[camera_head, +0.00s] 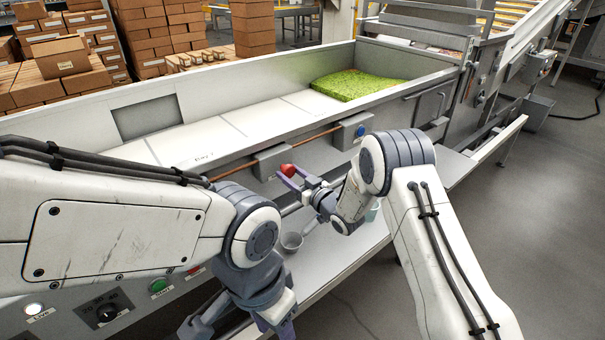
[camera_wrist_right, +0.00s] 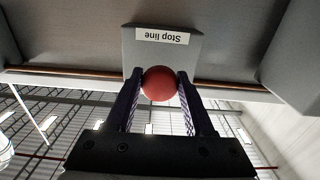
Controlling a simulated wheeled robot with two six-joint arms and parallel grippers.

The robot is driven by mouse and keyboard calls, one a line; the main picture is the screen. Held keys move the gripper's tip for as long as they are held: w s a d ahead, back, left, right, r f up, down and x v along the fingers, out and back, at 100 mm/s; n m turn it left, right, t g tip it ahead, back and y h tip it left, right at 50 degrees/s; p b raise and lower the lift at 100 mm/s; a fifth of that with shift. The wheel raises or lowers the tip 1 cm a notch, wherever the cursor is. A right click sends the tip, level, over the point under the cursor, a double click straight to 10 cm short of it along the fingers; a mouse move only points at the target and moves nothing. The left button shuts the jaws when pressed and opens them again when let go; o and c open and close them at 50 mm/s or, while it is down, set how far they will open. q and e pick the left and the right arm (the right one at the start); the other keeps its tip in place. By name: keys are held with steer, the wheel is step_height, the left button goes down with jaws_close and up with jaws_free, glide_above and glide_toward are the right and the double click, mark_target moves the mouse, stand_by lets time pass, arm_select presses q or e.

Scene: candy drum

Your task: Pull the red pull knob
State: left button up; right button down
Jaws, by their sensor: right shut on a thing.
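The red pull knob (camera_head: 288,170) sits at the front of a grey box (camera_head: 271,160) on the machine's front side. In the right wrist view the red knob (camera_wrist_right: 159,83) is between the two fingers, below a label reading "Stop line" (camera_wrist_right: 162,36). My right gripper (camera_head: 291,177) is shut on the knob, with a finger on each side; it also fills the right wrist view (camera_wrist_right: 159,92). My left gripper (camera_head: 238,325) hangs low at the bottom of the head view, well away from the knob. Its fingertips are partly cut off and its opening is unclear.
A copper-coloured rod (camera_head: 318,136) runs along the machine front to another grey box with a blue button (camera_head: 360,131). A green start button (camera_head: 158,287) and dial (camera_head: 107,312) are at lower left.

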steer(key=shift+s+d+f, duration=0.1)
steer(key=shift+d, duration=0.05)
steer(key=shift+c, duration=1.9)
jaws_free()
steer(key=shift+o, duration=0.6)
steer(key=shift+d, duration=0.15)
steer(key=shift+a, duration=0.2)
steer(key=b+v, duration=0.1)
steer(key=v, duration=0.9)
steer(key=shift+s+d, duration=0.15)
steer(key=shift+s, duration=0.05)
